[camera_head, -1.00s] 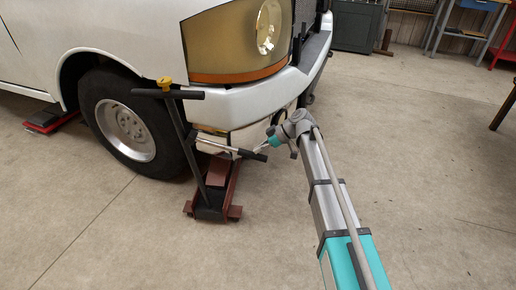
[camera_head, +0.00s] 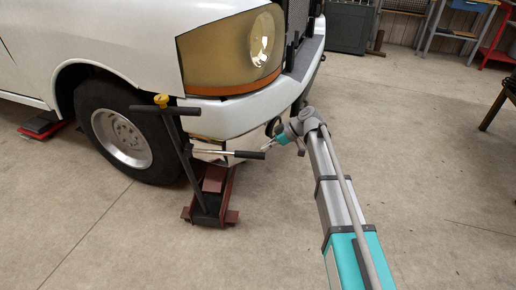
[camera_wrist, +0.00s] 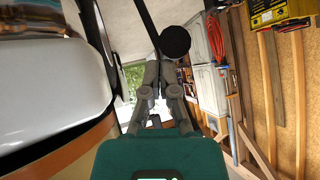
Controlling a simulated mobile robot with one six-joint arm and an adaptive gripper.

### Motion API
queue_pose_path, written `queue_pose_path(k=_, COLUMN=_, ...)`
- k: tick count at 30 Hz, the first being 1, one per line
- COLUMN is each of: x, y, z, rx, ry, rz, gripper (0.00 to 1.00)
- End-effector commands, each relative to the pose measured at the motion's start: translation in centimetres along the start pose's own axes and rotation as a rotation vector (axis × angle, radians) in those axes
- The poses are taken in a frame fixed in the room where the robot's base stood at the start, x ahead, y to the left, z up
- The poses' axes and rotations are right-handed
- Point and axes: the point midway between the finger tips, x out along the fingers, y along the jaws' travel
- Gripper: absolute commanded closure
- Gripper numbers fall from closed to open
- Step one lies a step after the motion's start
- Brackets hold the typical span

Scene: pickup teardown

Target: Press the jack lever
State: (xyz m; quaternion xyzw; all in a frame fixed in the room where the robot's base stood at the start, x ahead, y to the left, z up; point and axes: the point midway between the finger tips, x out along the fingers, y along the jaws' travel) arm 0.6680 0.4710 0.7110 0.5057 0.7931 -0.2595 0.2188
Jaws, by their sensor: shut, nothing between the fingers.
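The red floor jack (camera_head: 216,181) stands on the floor under the white pickup's front bumper, beside the front wheel. Its lever (camera_head: 250,155), a metal rod with a black grip, sticks out to the right, nearly level in the picture. My gripper (camera_head: 270,146) is at the grip's right end, just above it in the picture; I cannot tell whether they touch. In the wrist view my gripper's fingers (camera_wrist: 157,96) are together with nothing between them. A round black end (camera_wrist: 174,42), probably the lever grip, shows just beyond and above them.
The bumper (camera_head: 240,112) and headlight (camera_head: 235,50) are close above my gripper.

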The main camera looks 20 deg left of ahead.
Motion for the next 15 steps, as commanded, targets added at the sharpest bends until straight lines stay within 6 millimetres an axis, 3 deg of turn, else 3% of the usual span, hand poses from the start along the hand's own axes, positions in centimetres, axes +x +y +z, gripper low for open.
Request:
queue_pose_path(k=1, x=-1.2, y=0.0, z=-0.1, rx=0.002, ry=-0.001, rz=0.001, gripper=1.00)
queue_pose_path(k=6, x=-3.8, y=0.1, z=0.4, rx=0.001, ry=-0.001, rz=0.001, gripper=1.00)
queue_pose_path(k=15, x=-6.0, y=0.2, z=0.9, rx=0.001, ry=0.000, rz=0.000, gripper=1.00)
